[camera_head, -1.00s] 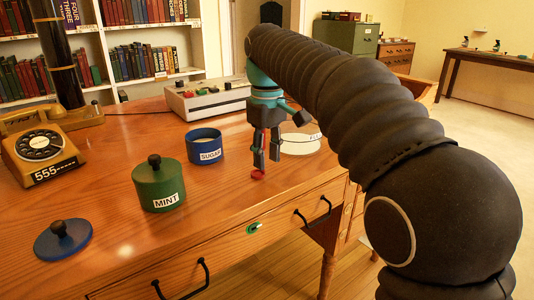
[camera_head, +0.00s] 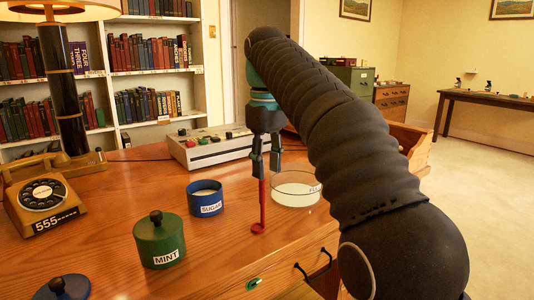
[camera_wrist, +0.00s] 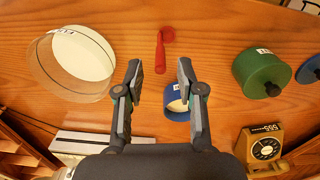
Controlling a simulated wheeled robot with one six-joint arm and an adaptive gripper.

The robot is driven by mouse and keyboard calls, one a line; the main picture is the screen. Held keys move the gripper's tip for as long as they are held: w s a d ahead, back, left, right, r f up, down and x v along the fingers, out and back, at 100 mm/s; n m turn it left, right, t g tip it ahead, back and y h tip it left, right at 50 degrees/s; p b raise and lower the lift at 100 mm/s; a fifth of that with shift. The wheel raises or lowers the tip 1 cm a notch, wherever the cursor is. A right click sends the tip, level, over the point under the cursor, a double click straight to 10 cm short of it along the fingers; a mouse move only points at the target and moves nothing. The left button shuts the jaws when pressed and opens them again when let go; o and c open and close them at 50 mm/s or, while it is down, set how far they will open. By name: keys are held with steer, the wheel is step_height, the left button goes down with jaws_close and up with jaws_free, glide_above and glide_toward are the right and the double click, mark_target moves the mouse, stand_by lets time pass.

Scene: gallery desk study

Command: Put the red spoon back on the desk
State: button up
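The red spoon (camera_head: 262,205) stands nearly upright, its handle pointing up and its round bowl down at the desk (camera_head: 115,210), apparently resting on it. It is right of the blue sugar pot and left of the flour dish. My gripper (camera_head: 266,173) is above it, with the fingertips around or just over the handle's top. In the wrist view, my gripper (camera_wrist: 158,68) is open, with a gap on both sides of the spoon's handle (camera_wrist: 160,58). I cannot tell whether the handle's end is still between the fingertips.
A blue sugar pot (camera_head: 205,200), a green mint pot (camera_head: 160,243), a blue lid (camera_head: 62,289) and a flour dish (camera_head: 297,190) stand around the spoon. A yellow telephone (camera_head: 40,195) and a control box (camera_head: 210,148) are farther off. Desk in front of the sugar pot is clear.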

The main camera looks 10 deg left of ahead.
steer(key=shift+r, duration=0.8)
steer(key=s+d+f+m+t, duration=0.1)
steer(key=s+d+f+m, duration=0.15)
steer(key=d, duration=0.65)
steer(key=s+d+f+m+t, duration=0.1)
steer(key=s+d+m, duration=0.25)
steer(key=d, duration=0.45)
steer(key=s+d+f+m+t, duration=0.1)
steer(key=s+d+f+m, duration=0.1)
steer(key=s+d+f, duration=0.4)
steer(key=s+d+f+m+t, duration=0.2)
steer(key=s+d+f, duration=0.4)
steer(key=s+f, duration=0.4)
step_height(320, 180, down, 4)
steer(key=shift+d+r+m+t, duration=0.2)
steer(key=shift+d+m+t, duration=0.1)
steer(key=shift+m, duration=0.5)
steer(key=shift+a, duration=0.1)
